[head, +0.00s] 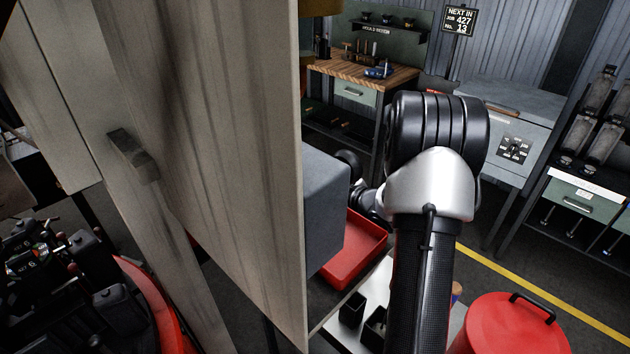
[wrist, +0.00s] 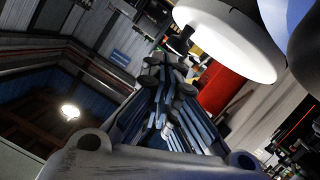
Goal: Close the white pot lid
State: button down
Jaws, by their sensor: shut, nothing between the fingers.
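I cannot make out a white pot or its lid with certainty. A large, bright white round shape (wrist: 232,42) fills the upper right of the wrist view; whether it is a lid, a lamp or another part, I cannot tell. My gripper (wrist: 166,72) shows in the wrist view, its fingers together and empty, pointing up the picture. The white shape appears above and to the right of the fingers, with no contact visible. In the head view my arm reaches away, and the gripper itself is hidden behind the grey box and pale panel.
A tall pale panel (head: 215,150) with a dark handle blocks much of the head view's left. A blue-grey box (head: 322,210) juts out beside it, near a red tray (head: 362,250). A red lidded bin (head: 508,330) stands lower right. A workbench (head: 365,72) is behind.

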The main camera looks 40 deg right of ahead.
jog(key=v, duration=1.1)
jog(key=shift+w+d+r, duration=0.1)
jog(key=shift+w, duration=0.05)
